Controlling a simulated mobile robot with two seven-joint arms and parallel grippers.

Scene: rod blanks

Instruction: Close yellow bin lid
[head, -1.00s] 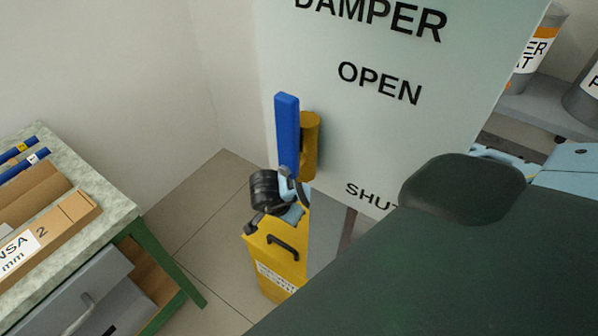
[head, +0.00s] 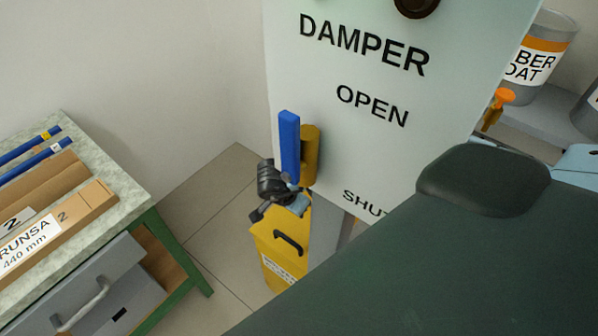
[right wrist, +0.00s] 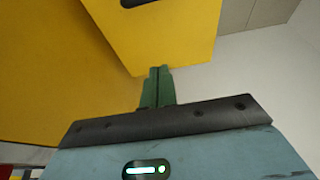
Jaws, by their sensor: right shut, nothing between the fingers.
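The yellow bin (head: 276,238) stands on the floor in the head view, with a black handle (head: 288,243) on its facing side. A black and light-blue jointed part, apparently my right arm's wrist (head: 274,184), covers its top, so the lid's position cannot be told there. In the right wrist view my right gripper (right wrist: 159,72) is shut and empty. Its green fingertips are at the lower edge of a bright yellow panel (right wrist: 165,35) with a dark slot or handle at the top. A darker yellow surface (right wrist: 60,75) fills the left. Contact is unclear. My left gripper is out of view.
A bench (head: 125,200) with boxes, blue rods and an open drawer (head: 85,300) is at left. Tiled floor (head: 210,215) between them is clear. Labelled buckets (head: 540,70) stand at right.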

